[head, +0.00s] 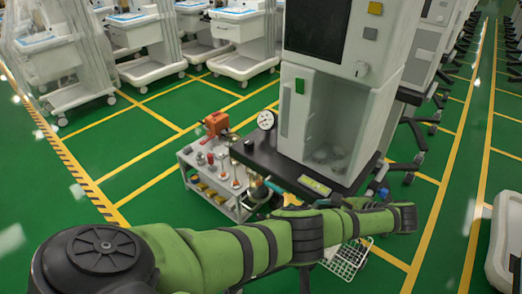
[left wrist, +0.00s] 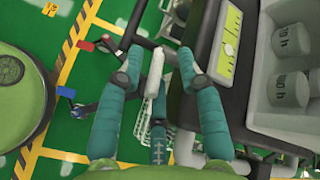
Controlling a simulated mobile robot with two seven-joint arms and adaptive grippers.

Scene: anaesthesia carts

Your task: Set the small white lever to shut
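The small white lever (left wrist: 155,68) shows in the left wrist view as a pale bar beside the cart's dark edge. My left gripper (left wrist: 161,60) has its teal fingers spread, one on each side of the lever and a third below it. Gaps show between the lever and the side fingers, so the gripper is open around it and not closed on it. In the head view my green left arm covers the lever, and only bits of teal finger show near the cart's front edge. My right gripper is in neither view.
The cart's black shelf (head: 262,158) carries a yellow-green panel (head: 315,185), which also shows in the wrist view (left wrist: 226,48). A red handle (left wrist: 85,45) and a blue handle (left wrist: 66,92) are left of the fingers. A wire basket (head: 345,262) hangs below.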

